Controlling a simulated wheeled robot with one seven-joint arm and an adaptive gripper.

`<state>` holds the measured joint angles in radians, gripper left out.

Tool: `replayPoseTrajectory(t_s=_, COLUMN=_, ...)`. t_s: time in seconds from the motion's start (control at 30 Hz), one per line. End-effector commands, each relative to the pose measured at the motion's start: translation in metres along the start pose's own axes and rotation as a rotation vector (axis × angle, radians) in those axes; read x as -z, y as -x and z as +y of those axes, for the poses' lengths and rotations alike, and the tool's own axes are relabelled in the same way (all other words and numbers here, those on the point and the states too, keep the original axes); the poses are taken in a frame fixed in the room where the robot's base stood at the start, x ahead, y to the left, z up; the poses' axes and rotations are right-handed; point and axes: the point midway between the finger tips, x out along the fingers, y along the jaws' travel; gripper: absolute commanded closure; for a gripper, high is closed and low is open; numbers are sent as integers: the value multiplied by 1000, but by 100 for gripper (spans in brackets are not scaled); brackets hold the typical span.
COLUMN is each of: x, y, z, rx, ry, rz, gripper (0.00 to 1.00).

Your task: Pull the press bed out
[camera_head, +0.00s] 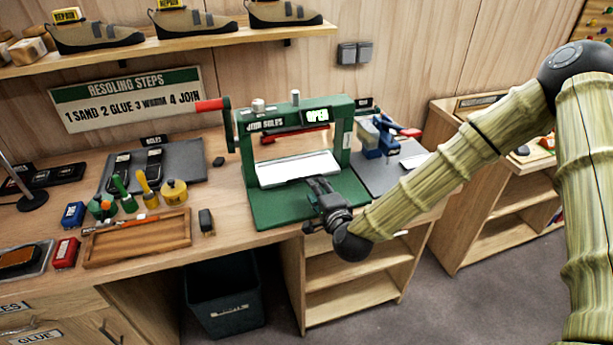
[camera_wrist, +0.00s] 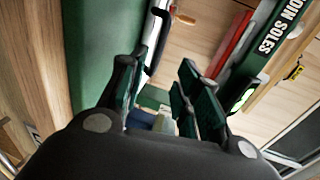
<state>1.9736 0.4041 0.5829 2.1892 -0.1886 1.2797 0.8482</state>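The press (camera_head: 349,130) is a green frame with a "JOIN SOLES" label and a display reading "OPEN". Its bed (camera_head: 295,168) shows as a pale slab low inside the frame, above the green base plate (camera_head: 275,208). My gripper (camera_head: 318,186) is in front of the bed near its right part, over the base plate. In the wrist view my gripper (camera_wrist: 160,95) has its fingers apart with a gap between them. A black curved bar (camera_wrist: 162,38), possibly a handle, shows beyond the left finger beside a pale edge. Contact with the bed cannot be told.
A red-handled lever (camera_head: 209,105) sticks out left of the press. A blue clamp-like tool (camera_head: 380,136) stands to the right. A wooden tray (camera_head: 137,240), glue pots and small boxes lie left. Open shelves (camera_head: 350,265) and a dark bin (camera_head: 222,300) are below.

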Motion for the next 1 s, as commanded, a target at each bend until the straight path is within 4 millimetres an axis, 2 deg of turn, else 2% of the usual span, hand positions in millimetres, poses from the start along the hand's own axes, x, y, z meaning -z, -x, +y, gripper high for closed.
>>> replayPoseTrajectory(t_s=0.3, x=-3, y=-51, z=-1, rx=-2, ry=2, rz=-4, gripper=67)
replayPoseTrajectory(t_s=0.5, x=-4, y=-77, z=0, rx=-3, ry=3, rz=-5, gripper=67)
replayPoseTrajectory(t_s=0.7, x=-4, y=-89, z=1, rx=-3, ry=2, rz=-5, gripper=67)
replayPoseTrajectory(t_s=1.0, x=-4, y=-91, z=2, rx=-4, ry=2, rz=-6, gripper=67)
